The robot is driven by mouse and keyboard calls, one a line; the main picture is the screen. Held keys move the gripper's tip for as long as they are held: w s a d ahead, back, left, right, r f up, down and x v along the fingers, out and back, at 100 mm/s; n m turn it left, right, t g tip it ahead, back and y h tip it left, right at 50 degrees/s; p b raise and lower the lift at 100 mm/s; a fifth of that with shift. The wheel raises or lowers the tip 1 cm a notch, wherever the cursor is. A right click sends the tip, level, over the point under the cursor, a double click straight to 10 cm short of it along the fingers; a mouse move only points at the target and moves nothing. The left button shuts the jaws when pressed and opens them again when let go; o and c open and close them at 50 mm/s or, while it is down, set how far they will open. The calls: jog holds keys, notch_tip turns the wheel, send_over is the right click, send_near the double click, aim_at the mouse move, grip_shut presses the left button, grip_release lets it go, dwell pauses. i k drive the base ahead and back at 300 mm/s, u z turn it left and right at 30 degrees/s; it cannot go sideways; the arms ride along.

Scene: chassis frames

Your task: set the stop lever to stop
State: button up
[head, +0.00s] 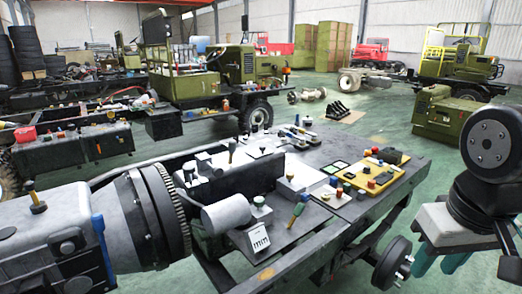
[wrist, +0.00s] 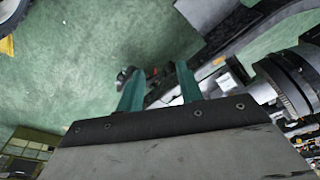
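I cannot tell for sure which part is the stop lever. Several small levers and knobs stand on the long dark chassis bench in the head view. My gripper (head: 437,264) is at the lower right, apart from the bench. In the wrist view its two teal fingers (wrist: 158,68) are spread with only floor and distant chassis parts between them.
A large grey engine and gearbox housing (head: 133,220) fills the lower left. A yellow tray (head: 372,175) with coloured knobs lies on the bench's right part. A wheel hub (head: 392,262) sticks out below. Green floor (head: 440,165) is open beyond the bench's right edge.

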aim_at(233, 145)
jog(key=k, duration=0.35)
jog(key=z, duration=1.35)
jog(key=i, duration=2.65)
jog(key=u, duration=3.15)
jog(key=i, duration=0.45)
